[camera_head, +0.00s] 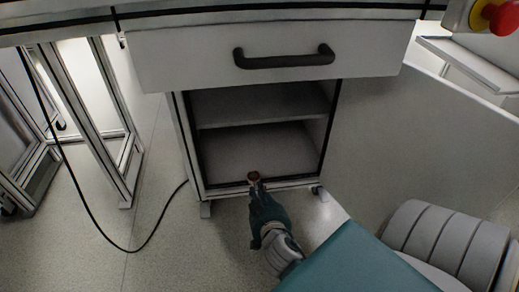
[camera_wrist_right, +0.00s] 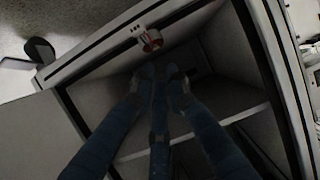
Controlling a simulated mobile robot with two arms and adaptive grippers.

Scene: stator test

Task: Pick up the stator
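The stator (camera_wrist_right: 151,40) is a small, short cylinder, reddish-brown with a pale part, at the front edge of the cabinet's lower compartment. In the head view it shows as a small brown ring (camera_head: 254,176) right at the tip of my right gripper (camera_head: 257,188). In the right wrist view the dark blue fingers of my right gripper (camera_wrist_right: 160,73) are spread, and the stator lies just beyond their tips with nothing between them. Whether a fingertip touches it is too dark to tell. My left gripper is not in view.
The cabinet (camera_head: 187,145) is open at the front, with an inner shelf (camera_head: 262,108) above the lower floor (camera_head: 235,158). A drawer with a black handle (camera_head: 284,59) is above. A black cable (camera_head: 97,232) lies on the floor to the left. A grey panel (camera_head: 410,140) stands right.

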